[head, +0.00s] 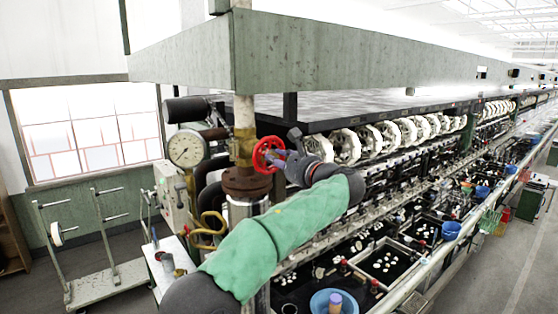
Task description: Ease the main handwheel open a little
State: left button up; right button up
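The red main handwheel (267,153) is mounted on the pipe valve in the middle of the head view, facing right. My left arm, in a green sleeve, rises from the bottom. Its dark grey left gripper (277,158) is at the handwheel's right side, with the fingers pointing left at the rim. The fingers overlap the wheel and look to be touching it. They are too small to tell whether they are closed on the rim. Part of the wheel's right side is hidden by the gripper. My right gripper is not in view.
A round pressure gauge (186,149) sits left of the valve, above a rusty flange (246,182). A green overhead beam (330,50) runs above. White reels (345,146) and basins (385,262) extend to the right.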

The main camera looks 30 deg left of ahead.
pick_arm(q)
jog(key=shift+f+b, duration=0.15)
jog(key=shift+b, duration=0.2)
grip_shut()
jog(key=n+b, duration=0.9)
jog(key=n, duration=0.8)
jog(key=shift+b, duration=0.35)
jog(key=o, duration=0.9)
grip_release()
jog(key=shift+c, duration=0.2)
jog(key=b+v, duration=0.1)
jog(key=v, duration=0.6)
